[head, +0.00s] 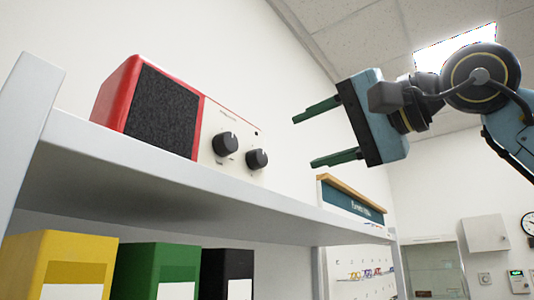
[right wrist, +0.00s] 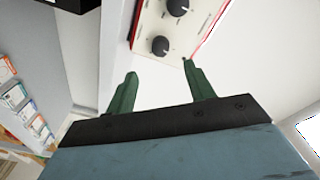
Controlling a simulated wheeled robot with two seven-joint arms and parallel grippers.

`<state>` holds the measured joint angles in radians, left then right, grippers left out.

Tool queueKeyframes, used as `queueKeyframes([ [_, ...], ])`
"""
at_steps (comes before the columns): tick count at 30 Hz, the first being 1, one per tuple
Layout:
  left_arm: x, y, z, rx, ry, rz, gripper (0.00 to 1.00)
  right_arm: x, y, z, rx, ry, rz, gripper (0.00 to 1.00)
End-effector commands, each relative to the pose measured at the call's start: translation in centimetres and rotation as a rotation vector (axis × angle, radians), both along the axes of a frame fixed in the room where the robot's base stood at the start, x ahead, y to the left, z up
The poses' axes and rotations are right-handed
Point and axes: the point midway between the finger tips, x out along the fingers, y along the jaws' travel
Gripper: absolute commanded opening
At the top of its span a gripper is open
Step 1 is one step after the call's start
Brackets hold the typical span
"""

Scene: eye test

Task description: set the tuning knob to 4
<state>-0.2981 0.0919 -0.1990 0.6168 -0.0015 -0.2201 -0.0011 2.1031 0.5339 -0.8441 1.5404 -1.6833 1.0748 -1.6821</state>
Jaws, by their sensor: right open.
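A red radio (head: 151,108) with a dark speaker cloth and a cream front panel (head: 215,116) stands on a white shelf. The panel carries two black knobs, a left one (head: 225,144) and a right one (head: 257,158). Their scale marks are too small to read, so I cannot tell which is the tuning knob or its setting. The right wrist view also shows the two knobs, one nearer (right wrist: 160,46) and one farther (right wrist: 178,7). My right gripper (head: 306,139) is open and empty, its green fingers pointing at the panel from the right, apart from the knobs. My left gripper is out of view.
The white shelf (head: 180,178) runs below the radio, with an upright post at the left. A dark green sign (head: 351,201) stands farther along it. Yellow (head: 62,250), green (head: 155,262) and black (head: 228,262) binders stand below. The air before the panel is clear.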

Motion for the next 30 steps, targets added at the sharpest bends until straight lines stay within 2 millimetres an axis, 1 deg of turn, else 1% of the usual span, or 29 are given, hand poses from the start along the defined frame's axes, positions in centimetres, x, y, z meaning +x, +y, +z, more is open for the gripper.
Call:
queueKeyframes([
  [1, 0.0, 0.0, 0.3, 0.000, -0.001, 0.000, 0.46, 0.8, 1.0, 0.1, 0.000, 0.003, 0.003, 0.53],
  [6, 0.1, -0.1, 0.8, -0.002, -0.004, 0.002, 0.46, 3.2, 3.8, 0.1, 0.000, 0.004, 0.003, 0.53],
  [9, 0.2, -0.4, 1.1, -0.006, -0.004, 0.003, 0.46, 4.5, 5.2, 0.1, 0.001, 0.003, 0.003, 0.53],
  [14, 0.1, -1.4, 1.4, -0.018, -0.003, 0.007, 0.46, 5.9, 6.8, 0.1, 0.002, 0.002, 0.004, 0.53],
  [19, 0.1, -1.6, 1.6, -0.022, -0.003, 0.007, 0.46, 6.6, 7.5, 0.0, 0.003, 0.000, 0.003, 0.53],
  [27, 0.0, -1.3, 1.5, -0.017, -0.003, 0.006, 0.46, 6.7, 7.6, 0.0, 0.003, 0.000, 0.003, 0.53],
  [28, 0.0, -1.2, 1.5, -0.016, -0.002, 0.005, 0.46, 6.7, 7.6, 0.0, 0.003, 0.000, 0.003, 0.51],
  [30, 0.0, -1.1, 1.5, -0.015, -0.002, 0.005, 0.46, 6.7, 7.6, 0.0, 0.003, 0.000, 0.003, 0.42],
])
